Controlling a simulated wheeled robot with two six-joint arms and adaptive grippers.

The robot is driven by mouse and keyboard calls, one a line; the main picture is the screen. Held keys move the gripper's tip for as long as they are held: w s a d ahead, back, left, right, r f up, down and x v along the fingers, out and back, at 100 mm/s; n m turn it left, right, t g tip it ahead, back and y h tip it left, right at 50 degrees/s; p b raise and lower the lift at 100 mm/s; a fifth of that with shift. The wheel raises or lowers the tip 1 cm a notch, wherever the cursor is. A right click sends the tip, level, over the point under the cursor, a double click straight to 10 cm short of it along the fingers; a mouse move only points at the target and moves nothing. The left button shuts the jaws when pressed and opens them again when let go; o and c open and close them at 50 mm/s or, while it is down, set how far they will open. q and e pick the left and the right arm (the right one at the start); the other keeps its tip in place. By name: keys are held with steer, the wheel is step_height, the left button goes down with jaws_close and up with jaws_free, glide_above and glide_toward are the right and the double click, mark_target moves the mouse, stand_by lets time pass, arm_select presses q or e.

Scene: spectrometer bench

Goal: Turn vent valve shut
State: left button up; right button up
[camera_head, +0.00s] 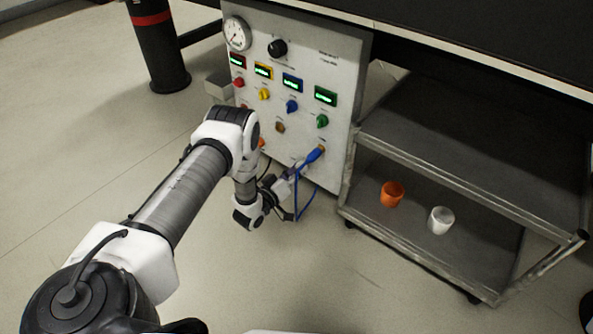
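A grey control panel (338,90) stands under the bench. It has a black knob (277,48) at the top and red (239,83), yellow (264,93), blue (292,105) and green (322,121) knobs below small lit displays. The labels are too small to read, so I cannot tell which is the vent valve. My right gripper is out of view.
A round gauge (237,33) is at the panel's upper left. A metal cart (455,165) at right holds an orange cup (391,194) and a white cup (441,220). A black post (160,55) stands at left.

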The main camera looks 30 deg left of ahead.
arm_select(q)
steer(key=o, duration=1.2)
steer(key=shift+c, duration=0.2)
steer(key=s, duration=1.2)
steer(key=shift+a, duration=0.45)
